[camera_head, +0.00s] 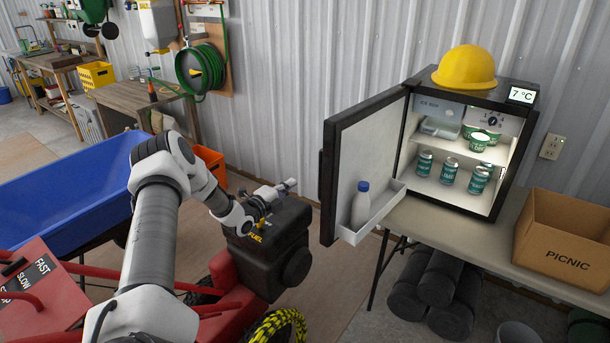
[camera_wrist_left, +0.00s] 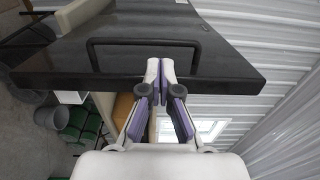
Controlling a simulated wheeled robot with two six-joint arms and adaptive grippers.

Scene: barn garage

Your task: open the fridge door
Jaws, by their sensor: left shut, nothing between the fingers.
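The small black fridge (camera_head: 408,196) stands on the table with its door (camera_head: 362,152) swung wide open to the left. Its lit white inside shows cans and tubs on the shelves. The door's inner shelf (camera_head: 374,214) holds a white bottle with a blue cap (camera_head: 360,203). My left gripper (camera_head: 290,184) is shut and empty, just left of the door and apart from it in the head view. In the left wrist view, the shut fingertips (camera_wrist_left: 160,70) appear in front of the dark door (camera_wrist_left: 220,55) and its bar handle (camera_wrist_left: 105,42). My right gripper is not in view.
A yellow hard hat (camera_head: 465,68) rests on the fridge. A PICNIC box (camera_head: 562,237) sits at the right on the table (camera_head: 433,218). A red machine with a black fuel tank (camera_head: 265,247) is under my left arm. A blue wheelbarrow tray (camera_head: 70,204) stands at left.

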